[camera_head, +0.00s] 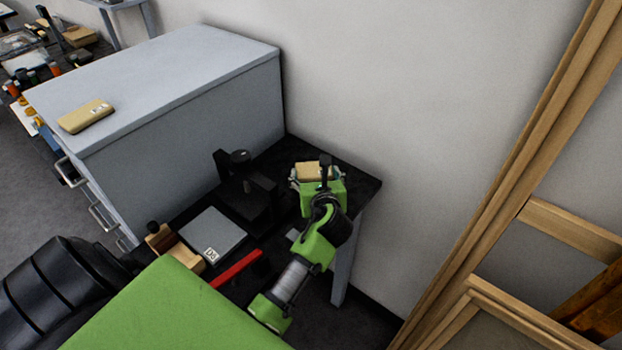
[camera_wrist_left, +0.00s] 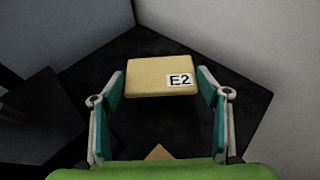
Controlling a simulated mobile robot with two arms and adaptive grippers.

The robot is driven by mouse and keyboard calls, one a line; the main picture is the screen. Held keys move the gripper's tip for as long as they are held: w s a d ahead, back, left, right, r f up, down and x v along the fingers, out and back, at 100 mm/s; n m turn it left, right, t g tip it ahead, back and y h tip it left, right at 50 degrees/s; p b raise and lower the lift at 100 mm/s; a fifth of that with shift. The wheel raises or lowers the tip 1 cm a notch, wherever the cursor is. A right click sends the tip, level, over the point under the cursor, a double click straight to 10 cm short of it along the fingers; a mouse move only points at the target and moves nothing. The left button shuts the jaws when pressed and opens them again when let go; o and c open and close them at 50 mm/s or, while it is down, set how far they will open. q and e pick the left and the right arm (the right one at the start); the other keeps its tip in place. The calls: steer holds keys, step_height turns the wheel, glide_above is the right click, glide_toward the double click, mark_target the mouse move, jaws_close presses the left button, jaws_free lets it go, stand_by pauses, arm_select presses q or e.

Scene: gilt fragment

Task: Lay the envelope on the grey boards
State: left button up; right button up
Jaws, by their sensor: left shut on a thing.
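A tan envelope (camera_head: 310,170) marked E2 is between the fingers of my left gripper (camera_head: 312,178), over the far right part of the black table. In the left wrist view the envelope (camera_wrist_left: 150,80) spans the gap between the two teal finger pads (camera_wrist_left: 161,82), which are shut on its sides. The grey boards (camera_head: 215,232), a flat grey slab with a small label, lie on the table to the left of the gripper. The envelope is apart from them. My right gripper is not in view.
A red bar (camera_head: 235,268) and a wooden block (camera_head: 183,255) are near the boards. Another tan packet (camera_head: 86,116) lies on the cabinet. The wall is close behind the gripper.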

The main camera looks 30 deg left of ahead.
arm_select(q)
steer(key=shift+f, duration=1.85)
steer(key=o, duration=0.5)
steer(key=shift+f, duration=0.15)
steer(key=shift+o, duration=0.6)
